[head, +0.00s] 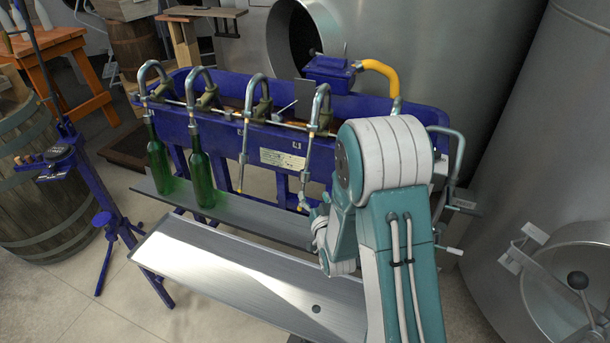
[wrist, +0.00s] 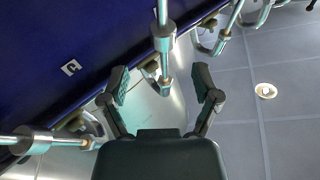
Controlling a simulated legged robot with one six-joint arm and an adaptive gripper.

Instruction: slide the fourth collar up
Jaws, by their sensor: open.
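The fourth filling spout (head: 308,165) hangs from the blue filler beside the number 4 label, slanting down, with no bottle under it. In the wrist view, its metal collar (wrist: 163,39) sits around the tube, above the brass-ringed tip (wrist: 166,84). My gripper (wrist: 162,82) is open, with one dark finger on each side of the spout's lower end and a gap to both. The collar lies beyond the fingertips in the picture. In the head view my arm partly hides the gripper near the spout's lower end.
Neighbouring spouts (wrist: 28,144) (wrist: 222,42) flank the fourth. Two green bottles (head: 161,168) (head: 201,175) stand under the first two spouts on the bottle shelf (head: 255,218). A sloping steel tray (head: 240,275) lies in front. A steel tank (head: 540,150) stands at right.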

